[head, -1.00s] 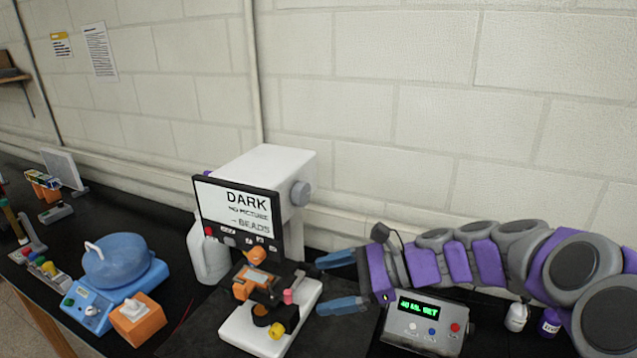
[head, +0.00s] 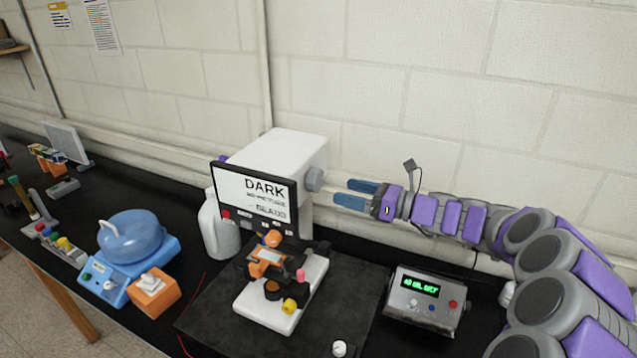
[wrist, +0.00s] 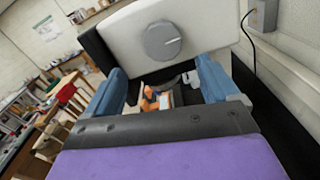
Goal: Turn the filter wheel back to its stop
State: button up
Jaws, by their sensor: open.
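A round grey knob (head: 314,180), which looks like the filter wheel, sits on the right side of the white housing (head: 285,155) above the microscope (head: 280,290). The knob also shows in the wrist view (wrist: 163,40), face on, with a light mark on its face. My gripper (head: 355,194) is open and empty to the right of the knob, apart from it. In the wrist view its blue fingers (wrist: 163,82) are spread wide, with the knob beyond and above the gap between them. The housing's screen (head: 257,195) reads DARK.
A control box (head: 425,300) with a green display stands right of the microscope's dark mat. A white jug (head: 220,232) is behind left. A blue device (head: 132,255) and an orange box (head: 153,293) stand at left. The wall runs close behind my arm.

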aim_at(320, 182)
jog(key=x, duration=0.3)
jog(key=shift+w+a+f, duration=0.1)
jog(key=shift+w+a, duration=0.05)
jog(key=shift+a, duration=0.25)
jog(key=shift+w+a, duration=0.25)
jog(key=shift+w, duration=0.1)
jog(key=shift+w+r, duration=0.2)
jog(key=shift+w, duration=0.2)
jog(key=shift+w+a, duration=0.15)
jog(key=shift+a, duration=0.1)
jog(key=a, duration=0.3)
jog(key=shift+w+a, duration=0.1)
jog(key=shift+a, duration=0.2)
jog(key=shift+w+d, duration=0.1)
jog(key=shift+d, duration=0.3)
jog(key=c, duration=1)
